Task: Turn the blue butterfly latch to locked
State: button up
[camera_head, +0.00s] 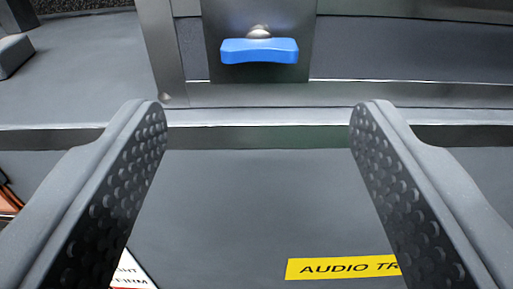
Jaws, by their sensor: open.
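The blue butterfly latch (259,51) is at the top middle of the view. Its wide blue handle lies horizontally, below a rounded metal pivot, on a dark grey plate (225,20). My gripper (258,112) is open and empty, with one dimpled finger at the left and one at the right. The latch shows between and beyond the fingertips, and neither finger touches it. No marking for locked or unlocked can be seen.
A metal frame rail (330,95) runs across below the latch, with an upright bar (160,45) at its left. A grey panel with a yellow "AUDIO TR" label (340,267) lies under my fingers. Orange cables (8,195) show at the left edge.

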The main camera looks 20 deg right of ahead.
jog(key=v, duration=0.7)
jog(key=shift+p, duration=0.3)
jog(key=shift+w, duration=0.1)
jog(key=w+a+r+y, duration=0.1)
jog(key=w+r+y, duration=0.15)
jog(key=r, duration=1.15)
jog(key=w+a+r+y, duration=0.1)
jog(key=a+r+y, duration=0.15)
jog(key=r, duration=1.25)
jog(key=s+d+r+n+y, duration=0.1)
jog(key=s+r, duration=0.4)
jog(key=r, duration=0.3)
jog(key=s+d+r+n+y, duration=0.1)
jog(key=s+d+r, duration=0.1)
jog(key=s+r, duration=0.35)
jog(key=s+d+r+n, duration=0.1)
jog(key=s+r+n, duration=0.15)
jog(key=r, duration=0.65)
jog(key=s+d+r+g, duration=0.1)
jog(key=s+d+r, duration=0.1)
jog(key=s+r, duration=0.2)
jog(key=s+d+r+h, duration=0.1)
jog(key=s+r, duration=0.4)
jog(key=s, duration=0.6)
jog(key=shift+s+d+m+g, duration=0.25)
jog(key=shift+d+m+g, duration=0.1)
jog(key=shift+d+g, duration=0.05)
